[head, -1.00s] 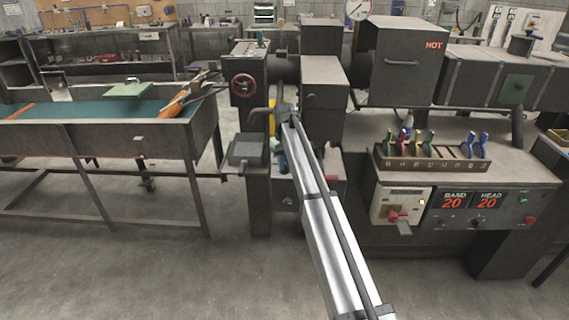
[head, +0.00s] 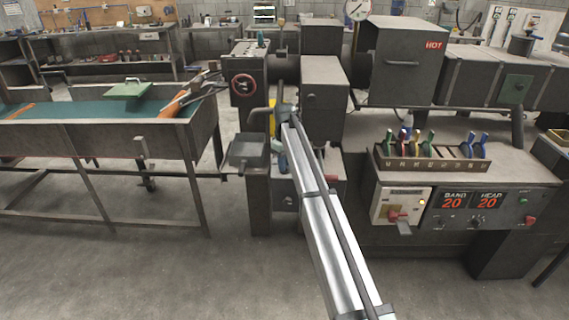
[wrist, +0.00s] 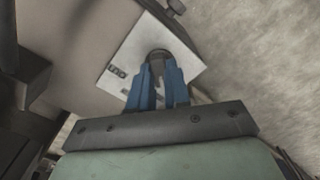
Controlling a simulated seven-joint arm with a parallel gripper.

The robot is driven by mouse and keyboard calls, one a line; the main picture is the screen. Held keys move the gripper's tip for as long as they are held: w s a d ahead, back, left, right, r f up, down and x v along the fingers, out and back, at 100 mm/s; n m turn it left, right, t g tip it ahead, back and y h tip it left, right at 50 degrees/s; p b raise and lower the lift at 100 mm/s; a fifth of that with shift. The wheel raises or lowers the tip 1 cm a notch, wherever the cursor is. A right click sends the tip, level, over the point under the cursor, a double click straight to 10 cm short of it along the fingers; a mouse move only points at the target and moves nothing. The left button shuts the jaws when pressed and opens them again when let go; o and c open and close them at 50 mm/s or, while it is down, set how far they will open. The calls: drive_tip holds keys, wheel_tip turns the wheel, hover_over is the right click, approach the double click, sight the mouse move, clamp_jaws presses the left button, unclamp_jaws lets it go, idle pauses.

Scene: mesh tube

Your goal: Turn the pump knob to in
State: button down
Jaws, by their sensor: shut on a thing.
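The pump knob (wrist: 157,56) is a dark round knob on a pale square plate (wrist: 122,48) in the wrist view. A small dark label (wrist: 117,72) sits on the plate to its left; I cannot read it. My gripper (wrist: 158,75) has blue fingers on both sides of the knob and is shut on it. The fingers hide part of the knob, so its pointing direction is unclear. In the head view my arm reaches to the middle machine and hides the knob.
A control panel (head: 480,207) with a red-handled switch (head: 398,216) is at right, below a rack of coloured tools (head: 430,160). A long bench (head: 100,142) is at left.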

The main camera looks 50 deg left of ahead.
drive_tip(key=c, duration=1.1)
unclamp_jaws()
drive_tip(key=shift+r, duration=0.1)
wheel_tip(320, 180, up, 14)
drive_tip(key=shift+f, duration=0.2)
